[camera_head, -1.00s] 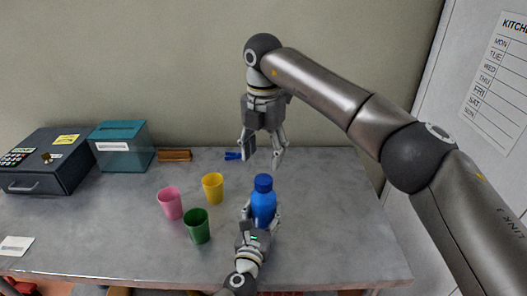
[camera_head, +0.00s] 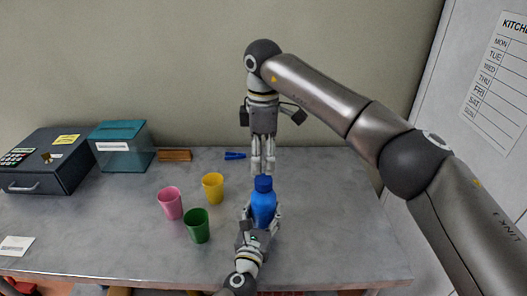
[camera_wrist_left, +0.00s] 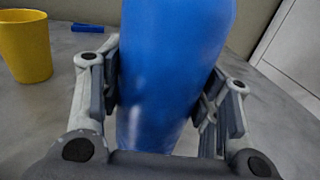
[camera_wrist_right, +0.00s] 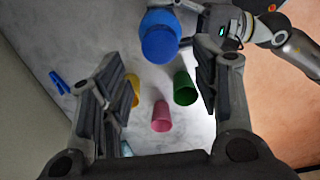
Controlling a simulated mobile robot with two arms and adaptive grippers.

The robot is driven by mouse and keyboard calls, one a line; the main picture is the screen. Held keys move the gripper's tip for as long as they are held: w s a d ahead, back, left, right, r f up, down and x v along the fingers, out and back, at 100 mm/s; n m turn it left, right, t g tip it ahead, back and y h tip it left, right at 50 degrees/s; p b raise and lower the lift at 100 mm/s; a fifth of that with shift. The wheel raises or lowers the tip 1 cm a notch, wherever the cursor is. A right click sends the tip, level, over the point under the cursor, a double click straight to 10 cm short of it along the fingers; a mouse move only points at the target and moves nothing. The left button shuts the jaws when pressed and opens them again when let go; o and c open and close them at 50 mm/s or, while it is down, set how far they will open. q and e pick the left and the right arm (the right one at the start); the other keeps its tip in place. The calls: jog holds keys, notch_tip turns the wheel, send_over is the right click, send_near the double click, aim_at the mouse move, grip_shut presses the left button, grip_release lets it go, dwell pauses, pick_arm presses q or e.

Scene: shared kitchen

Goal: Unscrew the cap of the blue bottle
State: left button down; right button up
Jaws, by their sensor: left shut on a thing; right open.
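The blue bottle (camera_head: 263,208) stands upright on the grey table, with its darker blue cap (camera_head: 263,183) on top. My left gripper (camera_head: 262,220) is shut on the bottle's body from the near side. In the left wrist view the bottle (camera_wrist_left: 172,75) fills the space between the fingers. My right gripper (camera_head: 263,168) points down just above the cap, its fingers seen edge-on. In the right wrist view the gripper (camera_wrist_right: 160,62) is open and empty, and the cap (camera_wrist_right: 159,43) shows beyond the fingertips, towards the top of the picture.
A yellow cup (camera_head: 213,188), a pink cup (camera_head: 170,203) and a green cup (camera_head: 197,226) stand left of the bottle. A small blue item (camera_head: 235,156) lies behind it. A teal box (camera_head: 121,147) and a dark cash box (camera_head: 45,162) stand back left. The table's right side is clear.

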aim_at(264, 179)
notch_tip(264, 179, down, 7)
dwell(0.4)
